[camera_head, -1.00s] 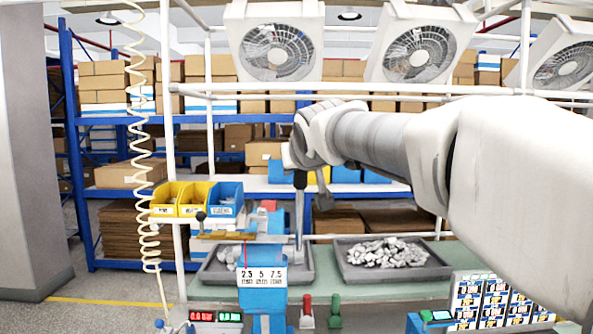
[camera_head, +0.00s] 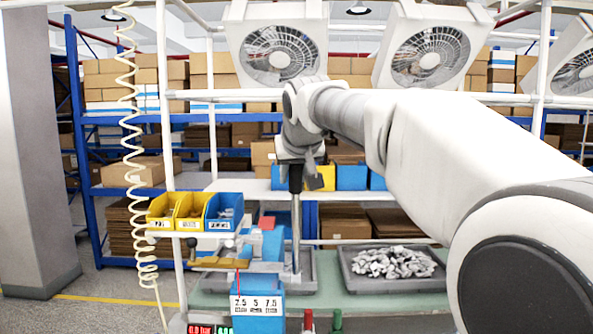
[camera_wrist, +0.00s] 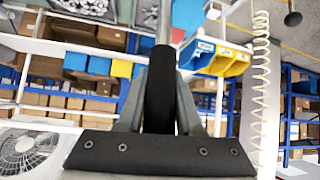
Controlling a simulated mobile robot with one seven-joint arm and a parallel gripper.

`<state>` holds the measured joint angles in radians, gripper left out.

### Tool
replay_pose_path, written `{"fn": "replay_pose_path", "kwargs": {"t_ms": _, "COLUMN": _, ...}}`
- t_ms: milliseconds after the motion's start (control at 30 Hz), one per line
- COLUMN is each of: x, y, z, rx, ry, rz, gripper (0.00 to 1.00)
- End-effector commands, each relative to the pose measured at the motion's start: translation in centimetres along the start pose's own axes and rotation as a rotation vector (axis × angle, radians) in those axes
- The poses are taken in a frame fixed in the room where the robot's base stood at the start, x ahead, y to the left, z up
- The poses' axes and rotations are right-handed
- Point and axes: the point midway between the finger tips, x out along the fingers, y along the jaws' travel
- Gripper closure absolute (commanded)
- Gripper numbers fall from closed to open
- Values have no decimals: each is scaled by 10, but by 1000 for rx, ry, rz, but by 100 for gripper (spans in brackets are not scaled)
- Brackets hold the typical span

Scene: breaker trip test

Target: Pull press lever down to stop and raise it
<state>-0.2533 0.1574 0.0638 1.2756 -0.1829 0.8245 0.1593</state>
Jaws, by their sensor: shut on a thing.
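The press lever is a thin metal rod with a black grip (camera_head: 296,181). It stands nearly upright just right of the blue press (camera_head: 257,285), which has a 2.5 / 5 / 7.5 label on its front. My gripper (camera_head: 300,160) is at the top of the lever, shut on the black grip. In the wrist view the grip (camera_wrist: 160,100) sits between the two grey fingers (camera_wrist: 160,88), with the metal rod running on beyond it. The rod's lower end is partly hidden behind the press area.
Two grey trays of pale pieces stand on the green bench, the right one (camera_head: 348,272) in clear view. Yellow and blue bins (camera_head: 222,212) hang left of the press. A coiled hose (camera_head: 135,170) hangs further left. Red and green displays (camera_head: 200,328) are at the bottom edge.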

Motion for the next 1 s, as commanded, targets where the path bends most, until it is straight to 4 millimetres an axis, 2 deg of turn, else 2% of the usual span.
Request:
{"fn": "replay_pose_path", "kwargs": {"t_ms": 567, "x": 2, "y": 1, "z": -2, "rx": 2, "ry": -16, "rz": -2, "gripper": 100}}
{"fn": "replay_pose_path", "kwargs": {"t_ms": 600, "x": 2, "y": 1, "z": -2, "rx": 2, "ry": -16, "rz": -2, "gripper": 58}}
{"fn": "replay_pose_path", "kwargs": {"t_ms": 700, "x": 2, "y": 0, "z": -2, "rx": 2, "ry": -16, "rz": -2, "gripper": 40}}
{"fn": "replay_pose_path", "kwargs": {"t_ms": 733, "x": 2, "y": 0, "z": -2, "rx": 2, "ry": -16, "rz": -2, "gripper": 36}}
{"fn": "replay_pose_path", "kwargs": {"t_ms": 1000, "x": 1, "y": 0, "z": -2, "rx": 2, "ry": -17, "rz": -3, "gripper": 36}}
